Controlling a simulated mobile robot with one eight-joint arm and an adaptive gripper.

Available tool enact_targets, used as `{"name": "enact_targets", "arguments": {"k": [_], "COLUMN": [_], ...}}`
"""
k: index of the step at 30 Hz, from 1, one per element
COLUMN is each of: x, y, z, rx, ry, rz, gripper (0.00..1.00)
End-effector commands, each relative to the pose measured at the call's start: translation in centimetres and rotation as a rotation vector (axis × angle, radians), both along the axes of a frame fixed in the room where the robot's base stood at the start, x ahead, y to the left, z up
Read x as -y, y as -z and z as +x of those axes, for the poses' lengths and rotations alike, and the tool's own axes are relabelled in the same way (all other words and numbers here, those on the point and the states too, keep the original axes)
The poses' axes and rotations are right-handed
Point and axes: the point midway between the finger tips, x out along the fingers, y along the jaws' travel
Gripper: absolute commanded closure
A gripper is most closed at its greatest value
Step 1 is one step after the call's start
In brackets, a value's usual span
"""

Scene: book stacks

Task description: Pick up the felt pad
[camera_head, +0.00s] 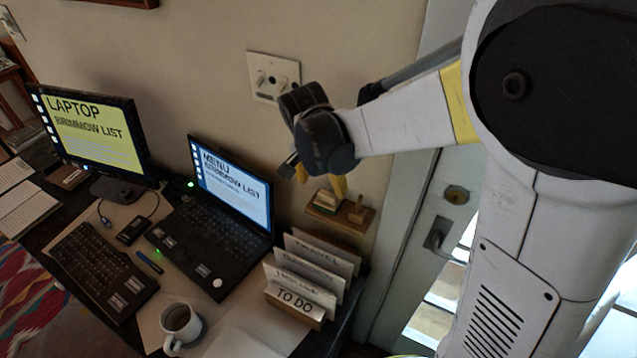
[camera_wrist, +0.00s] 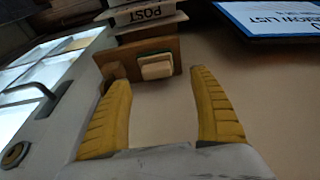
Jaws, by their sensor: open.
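A small block with a cream face and a green layer, which looks like the felt pad (camera_head: 327,201), lies on a small wooden ledge (camera_head: 352,222) on the wall. In the wrist view the pad (camera_wrist: 157,67) shows beyond the fingertips, roughly between them, on the brown ledge (camera_wrist: 118,58). My gripper (camera_head: 320,180) is above the ledge, with its yellow fingers pointing down toward it. In the wrist view my gripper (camera_wrist: 160,80) is open, with nothing between its fingers. The pad looks apart from both fingers.
A card holder (camera_head: 297,309) with several labelled cards stands below the ledge. A laptop (camera_head: 215,230), a monitor (camera_head: 95,130), a keyboard (camera_head: 101,271) and a mug (camera_head: 181,324) are on the desk. A door handle (camera_head: 437,236) is right of the ledge. A wall switch plate (camera_head: 272,78) is above.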

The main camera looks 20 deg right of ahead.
Motion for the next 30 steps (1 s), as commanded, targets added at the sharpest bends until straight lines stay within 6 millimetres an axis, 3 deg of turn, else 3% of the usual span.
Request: {"name": "enact_targets", "arguments": {"k": [7, 15, 22, 23, 28, 30], "x": [0.5, 1.6, 1.7, 1.7, 1.7, 1.7], "y": [1.8, 5.7, 5.8, 5.8, 5.8, 5.8], "z": [0.2, 0.7, 0.8, 0.8, 0.8, 0.8], "rx": [0.000, 0.000, 0.000, 0.000, 0.000, 0.000], "ry": [0.000, -0.001, -0.001, -0.001, -0.001, -0.001], "rz": [0.000, 0.000, 0.000, 0.000, 0.000, 0.000], "gripper": [0.28, 0.28, 0.28, 0.33, 0.85, 0.85]}}
